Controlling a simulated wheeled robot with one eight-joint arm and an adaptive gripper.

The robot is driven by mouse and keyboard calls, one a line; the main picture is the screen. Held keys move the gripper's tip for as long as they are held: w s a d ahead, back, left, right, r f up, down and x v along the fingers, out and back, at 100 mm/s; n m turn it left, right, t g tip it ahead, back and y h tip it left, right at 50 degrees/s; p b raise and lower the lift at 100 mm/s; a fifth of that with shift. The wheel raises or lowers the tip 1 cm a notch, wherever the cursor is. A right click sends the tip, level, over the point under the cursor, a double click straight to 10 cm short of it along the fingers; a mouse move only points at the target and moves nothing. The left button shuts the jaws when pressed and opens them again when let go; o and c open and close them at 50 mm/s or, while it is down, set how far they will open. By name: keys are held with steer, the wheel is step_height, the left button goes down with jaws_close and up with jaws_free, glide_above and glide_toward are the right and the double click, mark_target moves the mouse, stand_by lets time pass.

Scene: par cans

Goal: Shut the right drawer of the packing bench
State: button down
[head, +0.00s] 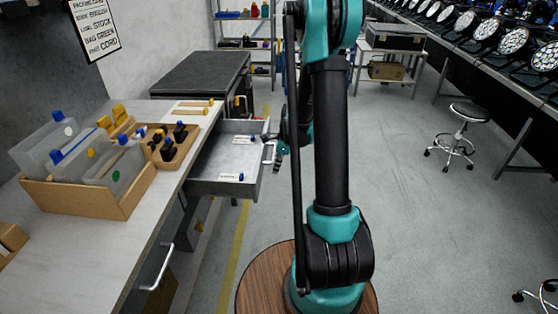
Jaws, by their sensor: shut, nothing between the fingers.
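The packing bench (120,258) runs along the left side of the head view. Its far drawer, the right drawer (222,185), stands pulled out from the bench front over the floor. Its grey inside holds a few small blue-and-white items. The drawer's pale bar handle (268,153) is on its outer front. My gripper (279,151) is shut and empty, just outside that front, beside the handle. I cannot tell whether it touches the drawer. My arm hides part of the area to its right.
On the bench stand a cardboard tray (92,199) of clear bins and a wooden box (172,155) of black parts. A nearer handle (157,268) sticks out from the bench front. A stool (459,135) stands right, with open floor between.

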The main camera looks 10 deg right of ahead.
steer(key=shift+w+a+f, duration=0.15)
steer(key=shift+w+a, duration=0.1)
steer(key=shift+a, duration=0.45)
steer(key=shift+w+a+f, duration=0.15)
steer(key=shift+w+a, duration=0.05)
steer(key=shift+a, duration=0.45)
steer(key=shift+w+a+f, duration=0.15)
steer(key=shift+w+a, duration=0.1)
steer(key=shift+a, duration=0.45)
glide_above(203, 176)
